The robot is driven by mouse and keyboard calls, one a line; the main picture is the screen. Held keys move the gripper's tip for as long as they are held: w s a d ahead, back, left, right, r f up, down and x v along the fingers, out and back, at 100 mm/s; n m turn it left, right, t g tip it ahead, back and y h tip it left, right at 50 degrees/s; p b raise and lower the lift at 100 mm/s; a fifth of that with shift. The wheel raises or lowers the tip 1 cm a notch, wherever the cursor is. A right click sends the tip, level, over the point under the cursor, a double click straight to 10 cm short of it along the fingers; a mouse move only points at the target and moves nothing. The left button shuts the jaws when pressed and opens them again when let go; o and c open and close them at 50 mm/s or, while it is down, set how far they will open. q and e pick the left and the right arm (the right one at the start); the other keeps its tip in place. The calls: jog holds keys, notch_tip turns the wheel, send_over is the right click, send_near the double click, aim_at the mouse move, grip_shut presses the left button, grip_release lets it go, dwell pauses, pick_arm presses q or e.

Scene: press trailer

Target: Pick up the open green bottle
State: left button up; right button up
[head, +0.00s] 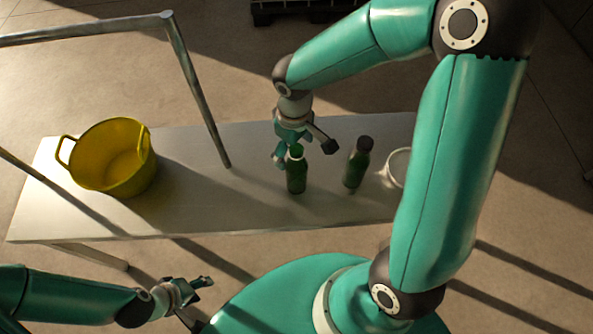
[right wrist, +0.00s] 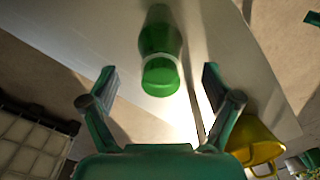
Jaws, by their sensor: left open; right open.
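A green bottle (head: 297,175) with a bright green top and no dark cap stands upright on the bench. In the right wrist view this bottle (right wrist: 160,45) shows ahead, its top end between the fingers. A second dark green bottle (head: 356,168) with a dark cap stands to its right. My left gripper (head: 195,298) is open and empty, low in front of the bench.
The pale bench (head: 225,205) carries a yellow two-handled tub (head: 125,185) at the left and a white bowl (head: 398,167) at the right, partly behind my right arm. A metal frame rail (head: 195,85) slants down to the bench. Bench surface between tub and bottles is clear.

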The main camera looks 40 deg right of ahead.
aim_at(297, 169)
jog(key=f, duration=0.5)
jog(key=shift+s, duration=0.35)
jog(key=shift+c, duration=0.3)
grip_shut()
